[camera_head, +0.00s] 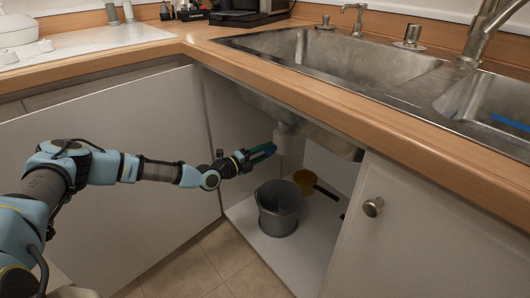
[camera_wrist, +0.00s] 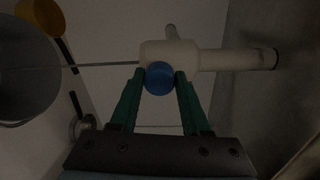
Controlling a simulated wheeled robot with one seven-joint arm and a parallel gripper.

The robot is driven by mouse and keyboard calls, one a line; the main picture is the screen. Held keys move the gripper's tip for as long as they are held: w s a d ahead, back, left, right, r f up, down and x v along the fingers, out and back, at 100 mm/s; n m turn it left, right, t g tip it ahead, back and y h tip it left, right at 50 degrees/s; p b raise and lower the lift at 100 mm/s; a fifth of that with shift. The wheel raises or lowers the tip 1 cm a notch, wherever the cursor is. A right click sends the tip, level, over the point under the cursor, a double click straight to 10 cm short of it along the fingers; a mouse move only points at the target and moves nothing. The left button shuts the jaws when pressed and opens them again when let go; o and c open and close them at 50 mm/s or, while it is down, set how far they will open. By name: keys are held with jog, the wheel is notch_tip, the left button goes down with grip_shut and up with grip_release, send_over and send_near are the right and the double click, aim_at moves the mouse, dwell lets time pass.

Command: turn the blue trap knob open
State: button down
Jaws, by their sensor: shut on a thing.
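In the wrist view the blue trap knob (camera_wrist: 159,78) sits at the front of a white pipe trap (camera_wrist: 185,55). The green fingers of my gripper (camera_wrist: 159,85) are on either side of the knob, with their tips closed against it. In the head view my gripper (camera_head: 262,152) reaches into the open cabinet under the sink, beside the white drain pipe (camera_head: 283,138). The knob cannot be made out clearly there, as the fingers cover it.
A grey bucket (camera_head: 278,208) stands on the cabinet floor below my gripper. The cabinet door (camera_head: 362,240) with a round knob is on the right. The countertop edge (camera_head: 300,92) and sink basin (camera_head: 345,55) are above.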

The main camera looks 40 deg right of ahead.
jog(key=shift+c, duration=1.8)
grip_release()
jog(key=shift+a, duration=0.1)
jog(key=a, duration=1)
jog(key=shift+w+a+r, duration=0.15)
jog(key=shift+w+a, duration=0.15)
jog(key=shift+a, duration=0.05)
